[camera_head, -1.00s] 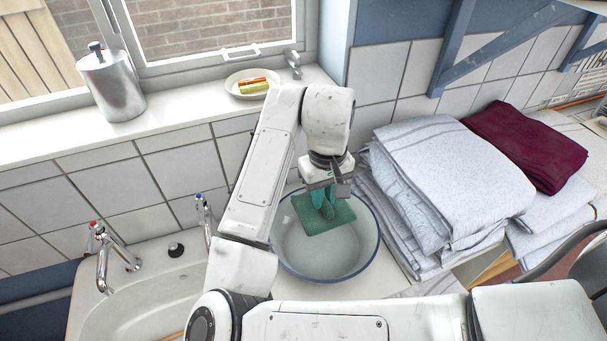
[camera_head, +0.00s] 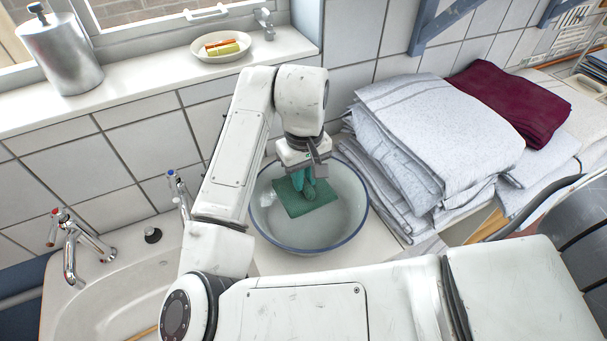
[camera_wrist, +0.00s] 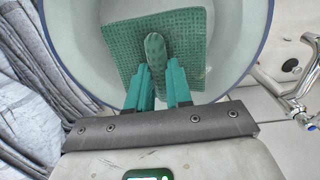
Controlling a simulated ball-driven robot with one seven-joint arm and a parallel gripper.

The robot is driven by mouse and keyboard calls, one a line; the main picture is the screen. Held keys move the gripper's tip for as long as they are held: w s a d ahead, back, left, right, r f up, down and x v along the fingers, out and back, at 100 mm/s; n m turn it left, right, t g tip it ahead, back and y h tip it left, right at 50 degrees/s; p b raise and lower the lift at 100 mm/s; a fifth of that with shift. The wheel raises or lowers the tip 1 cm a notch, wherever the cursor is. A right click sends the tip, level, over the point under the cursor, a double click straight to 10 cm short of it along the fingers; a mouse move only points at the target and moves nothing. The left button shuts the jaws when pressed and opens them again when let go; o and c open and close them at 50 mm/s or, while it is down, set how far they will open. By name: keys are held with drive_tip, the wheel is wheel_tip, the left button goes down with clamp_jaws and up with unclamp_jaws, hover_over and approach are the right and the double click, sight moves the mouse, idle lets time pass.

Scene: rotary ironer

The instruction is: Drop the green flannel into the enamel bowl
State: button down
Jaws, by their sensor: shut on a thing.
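The green flannel (camera_head: 297,198) is a square waffle-textured cloth. It shows against the inside of the white enamel bowl (camera_head: 335,222), which has a blue rim. My gripper (camera_head: 303,178) points down over the bowl and is shut on a pinched-up fold of the flannel. In the wrist view, my gripper (camera_wrist: 157,84) has its green fingers on either side of the fold, and the rest of the flannel (camera_wrist: 190,30) spreads out flat within the bowl's rim (camera_wrist: 262,55). I cannot tell whether the flannel touches the bowl's bottom.
Grey-white folded towels (camera_head: 440,135) are stacked close to the bowl's right, with a maroon towel (camera_head: 510,100) behind. A sink (camera_head: 120,270) with two taps is on the left. The windowsill holds a metal canister (camera_head: 62,55) and a soap dish (camera_head: 222,52).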

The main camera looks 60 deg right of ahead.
drive_tip(key=c, duration=0.9)
unclamp_jaws()
drive_tip(key=shift+c, duration=0.2)
drive_tip(key=shift+r, duration=0.1)
wheel_tip(320, 180, up, 11)
drive_tip(key=shift+f, duration=0.2)
